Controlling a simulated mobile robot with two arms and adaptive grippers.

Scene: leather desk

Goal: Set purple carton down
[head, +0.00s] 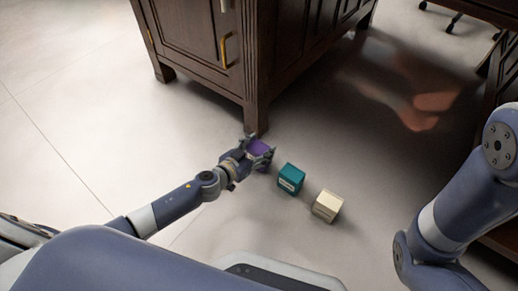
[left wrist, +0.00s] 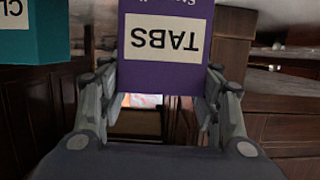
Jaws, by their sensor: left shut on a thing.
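The purple carton (head: 259,147) is between the fingers of my left gripper (head: 261,150), near the front leg of the dark wooden desk. In the left wrist view the purple carton (left wrist: 165,45) fills the top centre, with a white label reading "TABS" upside down. The fingers of my left gripper (left wrist: 160,88) are shut on its two sides. I cannot tell whether its base touches the floor. My right gripper is out of view.
A teal carton (head: 291,178) stands just right of my left gripper, and a cream carton (head: 328,206) beyond it. The teal carton (left wrist: 35,30) also shows in the left wrist view. The dark desk (head: 200,45) stands behind. The pale floor (head: 90,140) to the left is clear.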

